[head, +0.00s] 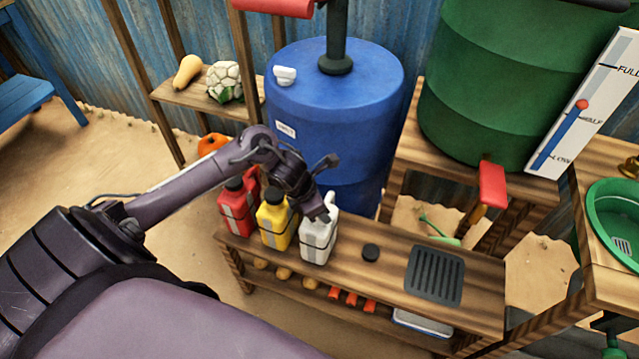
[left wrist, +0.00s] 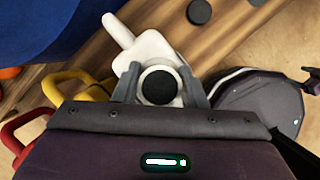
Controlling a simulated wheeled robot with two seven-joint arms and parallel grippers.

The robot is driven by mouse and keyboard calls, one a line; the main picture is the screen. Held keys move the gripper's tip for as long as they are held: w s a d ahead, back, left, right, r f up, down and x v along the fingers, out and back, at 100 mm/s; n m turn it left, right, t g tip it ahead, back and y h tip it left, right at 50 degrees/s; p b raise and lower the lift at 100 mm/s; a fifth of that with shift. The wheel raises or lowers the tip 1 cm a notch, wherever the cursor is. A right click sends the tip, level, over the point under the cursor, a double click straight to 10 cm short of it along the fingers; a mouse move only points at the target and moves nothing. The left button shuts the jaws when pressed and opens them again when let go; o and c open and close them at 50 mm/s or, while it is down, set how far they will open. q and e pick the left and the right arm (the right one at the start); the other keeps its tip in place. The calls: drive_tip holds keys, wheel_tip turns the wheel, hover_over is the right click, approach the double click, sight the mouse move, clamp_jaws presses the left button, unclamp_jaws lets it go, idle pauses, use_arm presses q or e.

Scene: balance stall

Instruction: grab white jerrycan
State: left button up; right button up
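The white jerrycan (head: 318,240) stands upright on the wooden bench, at the right end of a row of jerrycans. My left gripper (head: 324,214) is over its top, reaching down from the left. In the left wrist view, the gripper fingers (left wrist: 160,88) lie on either side of the white jerrycan's (left wrist: 150,50) neck, around a round dark top. I cannot tell whether the fingers press on the neck or leave a small gap. My right gripper is not in view.
The yellow jerrycan (head: 274,219) stands close on the left, with the red jerrycan (head: 237,207) beyond it. A black disc (head: 370,252) and a dark grate (head: 435,275) lie to the right on the bench. A blue barrel (head: 335,110) stands behind.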

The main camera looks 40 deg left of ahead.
use_arm(q)
clamp_jaws()
drive_tip(key=shift+r, duration=0.15)
